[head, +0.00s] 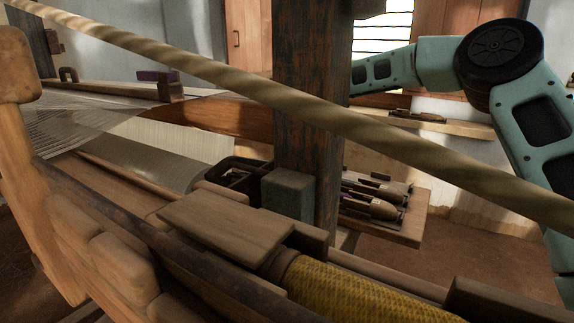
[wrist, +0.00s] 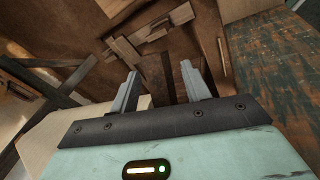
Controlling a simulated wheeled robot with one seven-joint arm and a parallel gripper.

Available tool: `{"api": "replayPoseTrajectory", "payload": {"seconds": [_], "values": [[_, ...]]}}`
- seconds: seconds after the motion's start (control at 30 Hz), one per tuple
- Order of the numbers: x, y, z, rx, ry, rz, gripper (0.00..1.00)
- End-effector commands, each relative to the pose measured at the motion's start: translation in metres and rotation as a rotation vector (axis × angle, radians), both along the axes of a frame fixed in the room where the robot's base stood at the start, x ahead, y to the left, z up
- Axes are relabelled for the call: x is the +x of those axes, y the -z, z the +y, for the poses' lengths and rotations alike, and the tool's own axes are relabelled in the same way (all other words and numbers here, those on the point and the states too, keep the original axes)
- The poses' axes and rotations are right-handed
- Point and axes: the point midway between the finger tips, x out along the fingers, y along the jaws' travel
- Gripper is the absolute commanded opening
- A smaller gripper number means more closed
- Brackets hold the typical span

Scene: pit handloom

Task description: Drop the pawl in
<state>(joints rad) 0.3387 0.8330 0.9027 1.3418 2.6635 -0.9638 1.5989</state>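My gripper (wrist: 159,72) shows in the wrist view with its two grey fingers apart and nothing between them. It is open and away from any surface; the head view does not show it, only part of my arm at the right. I cannot pick out the pawl for certain in either view. The loom's yellow patterned cloth roll (head: 355,292) lies at the bottom of the head view. A flat wooden board (head: 226,226) and a dark-ended wooden block lie at its left end and hide that end. No ratchet teeth show.
A thick rope (head: 300,112) crosses the head view diagonally in front of a dark upright post (head: 311,90). Behind stand a dark crate (head: 232,172) and a wooden tray (head: 408,232) with several shuttles. Warp threads (head: 75,115) stretch at left. Brown floor shows at lower right.

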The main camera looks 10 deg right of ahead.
Motion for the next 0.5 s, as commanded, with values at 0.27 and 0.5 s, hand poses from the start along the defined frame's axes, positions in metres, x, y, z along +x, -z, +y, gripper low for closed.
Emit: {"api": "replayPoseTrajectory", "payload": {"seconds": [0.27,0.5], "values": [[-0.003,-0.017,-0.006,-0.001,0.001,0.0,0.47],[-0.009,-0.054,-0.017,0.0,0.003,-0.002,0.47]]}}
